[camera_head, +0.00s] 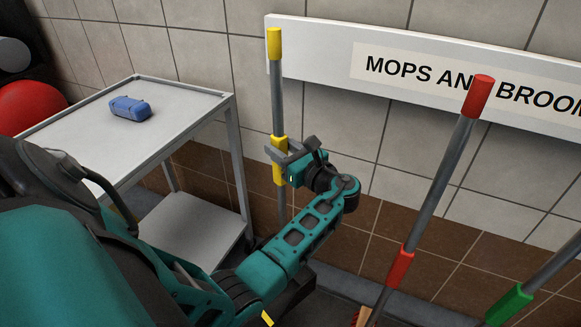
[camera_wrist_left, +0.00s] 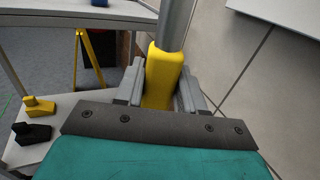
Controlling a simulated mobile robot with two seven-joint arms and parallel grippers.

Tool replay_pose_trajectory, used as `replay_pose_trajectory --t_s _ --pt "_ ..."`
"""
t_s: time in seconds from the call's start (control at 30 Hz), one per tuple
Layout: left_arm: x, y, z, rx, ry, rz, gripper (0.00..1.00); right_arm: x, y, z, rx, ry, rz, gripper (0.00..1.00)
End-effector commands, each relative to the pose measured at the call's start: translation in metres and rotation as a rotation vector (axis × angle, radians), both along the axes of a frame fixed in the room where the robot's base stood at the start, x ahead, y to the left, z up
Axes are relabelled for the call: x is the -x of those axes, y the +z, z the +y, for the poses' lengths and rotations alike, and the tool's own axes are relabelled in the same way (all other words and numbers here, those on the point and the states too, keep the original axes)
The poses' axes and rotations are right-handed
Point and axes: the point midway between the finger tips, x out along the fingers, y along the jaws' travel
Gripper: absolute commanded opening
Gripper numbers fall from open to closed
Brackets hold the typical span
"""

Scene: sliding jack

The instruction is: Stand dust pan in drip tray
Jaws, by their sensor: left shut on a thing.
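A grey pole with a yellow top cap and a yellow lower grip (camera_head: 277,85) stands near upright in front of the wall; it appears to be the dust pan's handle. Its lower end is hidden behind my arm, so the pan is not seen. My left gripper (camera_head: 281,157) is shut on the yellow grip. In the left wrist view the yellow grip (camera_wrist_left: 163,72) sits between the two grey fingers (camera_wrist_left: 160,92). A dark grey strip or tray edge (camera_head: 345,281) runs along the floor by the wall; I cannot tell whether it is the drip tray. My right gripper is not in view.
A red-gripped pole (camera_head: 440,178) and a green-gripped pole (camera_head: 541,268) lean at the right. A white sign board (camera_head: 330,45) is on the wall. A metal cart (camera_head: 85,130) at left bears a blue object (camera_head: 130,108). A red ball-like thing (camera_head: 28,108) is behind.

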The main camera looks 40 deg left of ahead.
Motion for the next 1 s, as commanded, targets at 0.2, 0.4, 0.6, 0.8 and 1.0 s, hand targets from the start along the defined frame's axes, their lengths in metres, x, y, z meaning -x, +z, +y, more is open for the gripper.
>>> replay_pose_trajectory --t_s 0.2,0.4,0.6,0.8,1.0 --pt "0.006 -0.031 -0.012 0.002 0.242 0.001 0.00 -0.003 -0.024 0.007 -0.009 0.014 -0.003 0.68" --pt "0.009 -0.040 -0.031 0.001 0.379 0.005 0.00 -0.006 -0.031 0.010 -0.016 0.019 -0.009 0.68" --pt "0.011 -0.046 -0.039 -0.002 0.422 0.006 0.00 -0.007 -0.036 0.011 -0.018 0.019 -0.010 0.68" --pt "0.011 -0.067 -0.039 -0.001 0.423 0.007 0.00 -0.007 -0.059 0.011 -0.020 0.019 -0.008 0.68" --pt "0.011 -0.095 -0.039 -0.002 0.422 0.005 0.00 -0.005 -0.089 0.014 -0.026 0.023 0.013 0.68"
